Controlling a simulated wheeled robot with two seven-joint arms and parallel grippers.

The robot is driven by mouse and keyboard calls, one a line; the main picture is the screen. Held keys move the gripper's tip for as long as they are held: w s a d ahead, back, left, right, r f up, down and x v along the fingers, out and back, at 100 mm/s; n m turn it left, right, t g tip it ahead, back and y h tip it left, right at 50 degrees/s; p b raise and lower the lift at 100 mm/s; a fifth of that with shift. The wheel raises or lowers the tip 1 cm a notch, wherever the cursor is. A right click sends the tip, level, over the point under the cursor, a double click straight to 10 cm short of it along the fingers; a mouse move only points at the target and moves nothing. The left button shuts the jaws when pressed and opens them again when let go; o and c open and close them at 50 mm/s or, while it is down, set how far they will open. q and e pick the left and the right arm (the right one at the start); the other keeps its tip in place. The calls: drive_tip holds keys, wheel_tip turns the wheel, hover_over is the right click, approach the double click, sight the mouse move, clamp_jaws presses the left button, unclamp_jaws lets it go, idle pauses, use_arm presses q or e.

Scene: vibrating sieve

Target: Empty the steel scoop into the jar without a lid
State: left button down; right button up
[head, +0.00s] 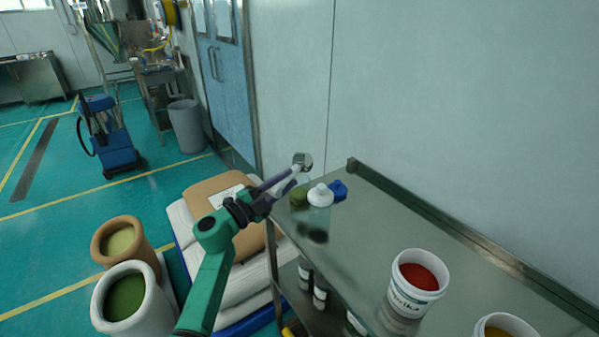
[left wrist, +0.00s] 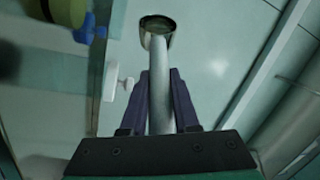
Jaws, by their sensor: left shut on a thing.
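My left gripper (head: 285,186) is shut on the handle of the steel scoop, above the back left corner of the steel table. The scoop's bowl (head: 302,160) is raised beyond the fingers, apart from the jars. In the left wrist view the handle runs between the fingers (left wrist: 159,100) to the round bowl (left wrist: 157,28); its contents cannot be made out. A small jar with green contents (head: 299,197) stands at the table corner, partly behind the gripper; I see no lid on it. Beside it stands a jar with a white lid (head: 320,194). My right gripper is out of view.
A blue object (head: 338,190) is next to the white-lidded jar. A white tub of red powder (head: 416,281) and a tub of yellow powder (head: 503,326) stand nearer on the table (head: 378,222). The table's middle is clear. A raised edge and wall bound its far side.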

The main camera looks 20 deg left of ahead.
use_arm(q)
drive_tip(key=m+b, duration=0.1)
drive_tip(key=b, duration=0.1)
drive_tip(key=shift+s+d+f+m+g+b, duration=0.1)
drive_tip(key=shift+f+m+g+b, duration=0.2)
drive_tip(key=shift+m+g+b, duration=0.1)
drive_tip(key=shift+s+d+m, duration=0.1)
drive_tip(key=shift+m, duration=0.2)
drive_tip(key=d+r+m+g+y+p, duration=0.3)
drive_tip(key=r+m+y+p, duration=0.3)
drive_tip(key=m+p, duration=0.8)
drive_tip(key=shift+s+d+r+m+y+p, duration=0.35)
drive_tip(key=shift+y+p, duration=0.25)
drive_tip(key=shift+p, duration=0.4)
drive_tip(key=shift+f, duration=0.1)
